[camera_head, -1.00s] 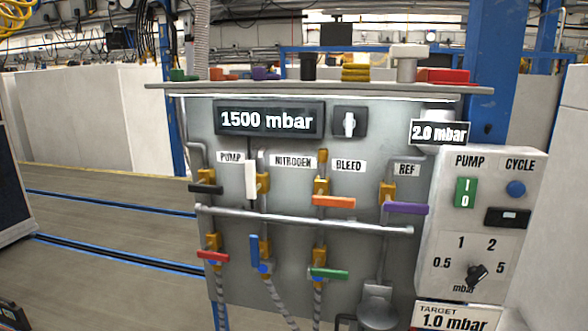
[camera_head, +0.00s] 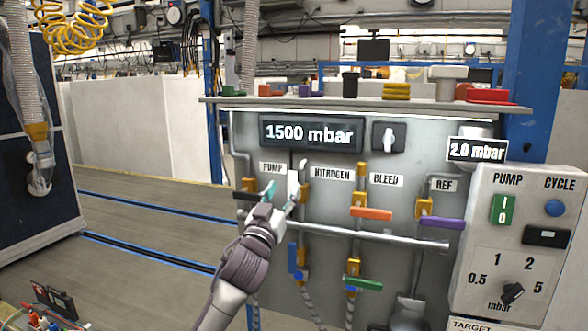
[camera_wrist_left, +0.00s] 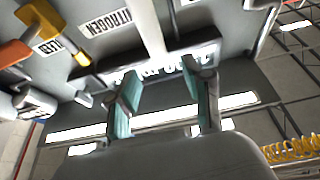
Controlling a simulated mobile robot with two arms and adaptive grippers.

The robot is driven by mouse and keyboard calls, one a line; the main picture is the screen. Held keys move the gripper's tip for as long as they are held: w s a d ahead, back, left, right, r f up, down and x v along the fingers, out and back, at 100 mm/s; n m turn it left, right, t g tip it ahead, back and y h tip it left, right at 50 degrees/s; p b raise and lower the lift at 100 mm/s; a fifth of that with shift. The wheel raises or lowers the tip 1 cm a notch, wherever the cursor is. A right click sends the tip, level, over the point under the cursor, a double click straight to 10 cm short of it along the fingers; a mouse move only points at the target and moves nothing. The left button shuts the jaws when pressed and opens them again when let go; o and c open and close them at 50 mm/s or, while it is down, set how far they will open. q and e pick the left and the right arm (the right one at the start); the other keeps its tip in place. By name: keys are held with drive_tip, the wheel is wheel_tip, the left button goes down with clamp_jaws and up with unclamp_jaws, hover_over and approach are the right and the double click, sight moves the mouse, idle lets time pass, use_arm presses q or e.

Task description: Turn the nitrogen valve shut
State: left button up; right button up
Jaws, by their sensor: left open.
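The NITROGEN label (camera_head: 331,175) is on the grey panel, right of a brass valve body (camera_head: 304,194) with an upright white handle (camera_head: 293,184). My left gripper (camera_head: 281,196) is open in front of the panel, its fingertips close to the white handle. I cannot tell whether they touch it. In the left wrist view the open left gripper (camera_wrist_left: 167,92) has nothing gripped, and a pale bar, apparently the white handle (camera_wrist_left: 150,30), shows beyond the fingers. The NITROGEN label (camera_wrist_left: 105,22) is beside it. My right gripper is not in view.
An orange handle (camera_head: 371,213), purple handle (camera_head: 442,223), green handle (camera_head: 363,284) and upright blue handle (camera_head: 292,258) sit nearby. A horizontal pipe (camera_head: 390,240) crosses the panel below. The display (camera_head: 310,134) reads 1500 mbar. A control box (camera_head: 510,240) stands right.

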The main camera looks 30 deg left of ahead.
sight(291, 175)
use_arm(q)
drive_tip(key=p+x, duration=0.1)
drive_tip(key=x, duration=0.5)
drive_tip(key=shift+a+r+p, duration=0.1)
drive_tip(key=shift+p, duration=0.2)
drive_tip(key=shift+w+r, duration=0.1)
drive_tip(key=shift+w, duration=0.45)
clamp_jaws()
